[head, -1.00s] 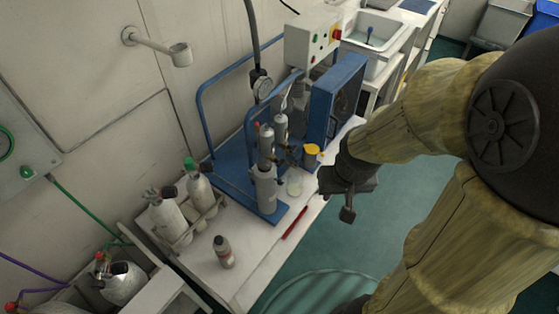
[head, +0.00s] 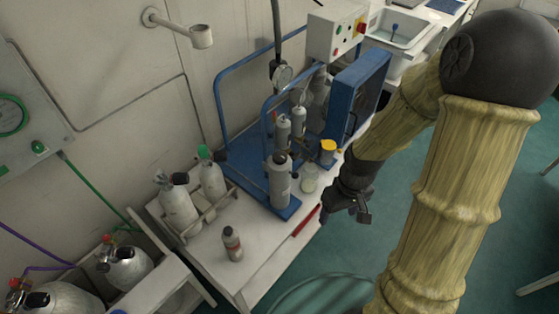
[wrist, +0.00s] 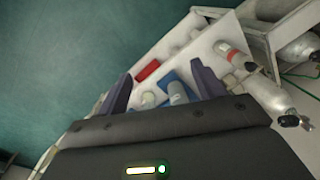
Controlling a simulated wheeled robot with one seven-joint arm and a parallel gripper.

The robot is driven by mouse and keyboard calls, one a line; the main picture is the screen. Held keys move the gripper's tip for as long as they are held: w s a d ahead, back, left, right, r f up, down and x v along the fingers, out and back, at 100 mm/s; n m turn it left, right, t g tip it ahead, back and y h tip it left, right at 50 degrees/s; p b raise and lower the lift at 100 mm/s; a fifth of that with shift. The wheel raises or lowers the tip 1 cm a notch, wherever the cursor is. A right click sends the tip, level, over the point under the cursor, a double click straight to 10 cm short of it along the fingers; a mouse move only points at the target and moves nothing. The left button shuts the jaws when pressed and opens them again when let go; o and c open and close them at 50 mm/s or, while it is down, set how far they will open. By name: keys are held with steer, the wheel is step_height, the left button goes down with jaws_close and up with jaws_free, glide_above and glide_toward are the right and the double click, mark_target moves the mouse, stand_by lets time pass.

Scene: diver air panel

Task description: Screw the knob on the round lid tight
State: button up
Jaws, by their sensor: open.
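A grey upright cylinder (head: 279,185) stands at the front of a blue-framed machine on the white bench. Its round lid (head: 279,160) has a small dark knob (head: 280,153) on top; how tight the knob sits I cannot tell. In the wrist view a grey cylinder (wrist: 178,93) shows between my fingers, some way off. My gripper (head: 348,213) is open and empty. It hangs to the right of the cylinder, past the bench's front edge, touching nothing.
A clear jar (head: 309,179), a yellow-topped cup (head: 328,150) and a red tool (head: 304,221) are between cylinder and gripper. A small bottle (head: 232,244) and racked grey bottles (head: 179,205) are to the left. The blue frame (head: 218,100) rises behind. The green floor is free.

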steer(key=a+f+n+g+y+b, duration=0.2)
steer(key=a+f+n+y+b, duration=0.3)
steer(key=f, duration=0.8)
steer(key=n+t+y+b, duration=0.3)
steer(key=t+y+b, duration=0.6)
steer(key=t+y, duration=0.15)
glide_toward(287, 159)
steer(key=v, duration=0.4)
steer(key=shift+s+d+r, duration=0.3)
steer(key=shift+r, duration=0.05)
steer(key=shift+a, duration=0.1)
steer(key=p+x, duration=0.1)
steer(key=x, duration=1.6)
steer(key=shift+w+a+f, duration=0.15)
steer(key=shift+f, duration=0.05)
